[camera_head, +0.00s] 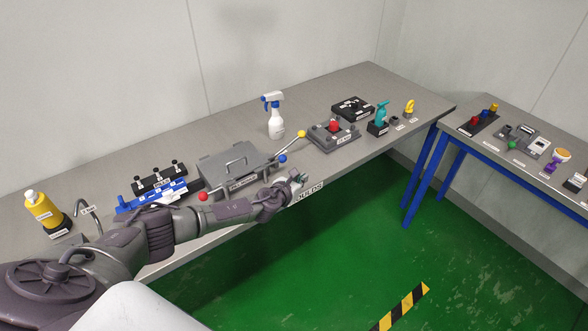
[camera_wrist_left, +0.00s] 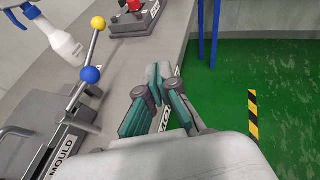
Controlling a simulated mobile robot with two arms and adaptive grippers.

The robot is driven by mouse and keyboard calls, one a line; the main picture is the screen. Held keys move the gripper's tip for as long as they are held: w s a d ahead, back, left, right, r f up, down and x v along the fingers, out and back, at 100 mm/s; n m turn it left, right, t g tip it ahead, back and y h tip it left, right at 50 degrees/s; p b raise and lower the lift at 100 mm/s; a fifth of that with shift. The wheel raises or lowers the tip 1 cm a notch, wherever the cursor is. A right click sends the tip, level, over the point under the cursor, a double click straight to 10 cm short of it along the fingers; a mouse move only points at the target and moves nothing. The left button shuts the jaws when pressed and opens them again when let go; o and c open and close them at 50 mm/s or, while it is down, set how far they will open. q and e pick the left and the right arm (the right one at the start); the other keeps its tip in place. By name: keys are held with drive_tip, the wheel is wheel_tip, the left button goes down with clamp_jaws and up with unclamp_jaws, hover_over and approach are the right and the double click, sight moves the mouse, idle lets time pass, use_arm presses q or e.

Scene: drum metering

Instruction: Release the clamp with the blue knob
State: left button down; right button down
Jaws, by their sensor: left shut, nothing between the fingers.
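The blue knob (camera_head: 282,158) is a round ball on a short lever at the right side of the grey mould box (camera_head: 222,176). In the left wrist view the blue knob (camera_wrist_left: 90,74) is left of my gripper, with the mould box (camera_wrist_left: 38,125) below it. My left gripper (camera_head: 299,179) is shut and empty near the table's front edge, in front of the blue knob and apart from it. In the left wrist view my left gripper (camera_wrist_left: 157,76) has its teal fingers together. The lever's base is only partly visible. My right gripper is not in view.
A yellow knob (camera_head: 301,134) on a longer rod stands beyond the blue one, and a red knob (camera_head: 203,196) sits at the mould's left. A spray bottle (camera_head: 275,118) stands behind. A red-button device (camera_head: 334,131) is farther right. Bare table lies between.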

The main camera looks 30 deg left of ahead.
use_arm(q)
drive_tip(key=shift+s+d+r, duration=0.2)
drive_tip(key=shift+s+d, duration=0.1)
drive_tip(key=shift+d, duration=0.3)
drive_tip(key=shift+s+d+r, duration=0.2)
drive_tip(key=shift+s+d, duration=0.05)
drive_tip(key=shift+d, duration=0.3)
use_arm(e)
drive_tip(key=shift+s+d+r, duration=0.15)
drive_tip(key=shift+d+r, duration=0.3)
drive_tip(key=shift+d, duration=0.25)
use_arm(q)
drive_tip(key=shift+d+r, duration=0.1)
